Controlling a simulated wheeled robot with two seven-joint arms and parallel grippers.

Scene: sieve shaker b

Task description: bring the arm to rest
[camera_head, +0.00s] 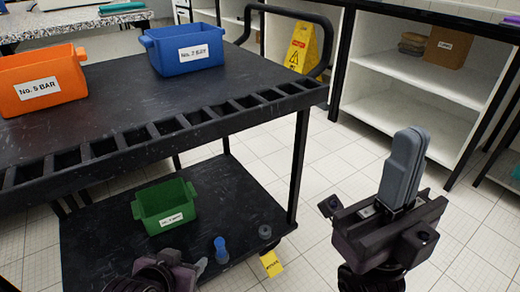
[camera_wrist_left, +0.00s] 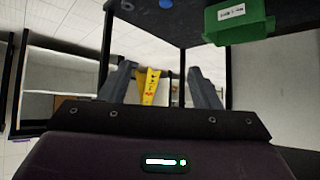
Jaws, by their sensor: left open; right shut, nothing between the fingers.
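My left gripper (camera_head: 190,270) is low at the bottom edge of the head view, in front of the cart's lower shelf and partly cut off by the frame. In the left wrist view its two fingers (camera_wrist_left: 160,82) stand apart with nothing held between them. My right gripper (camera_head: 406,165) is raised over the floor at the right of the head view, fingers pointing up and pressed together, with nothing between them. It is clear of the cart and the white shelving.
The black cart (camera_head: 110,85) carries an orange bin (camera_head: 45,100) and blue bin (camera_head: 186,68) on top. A green bin (camera_head: 166,218), blue piece (camera_head: 220,244) and grey piece (camera_head: 265,232) are on its lower shelf. A yellow sign (camera_head: 300,46) stands behind.

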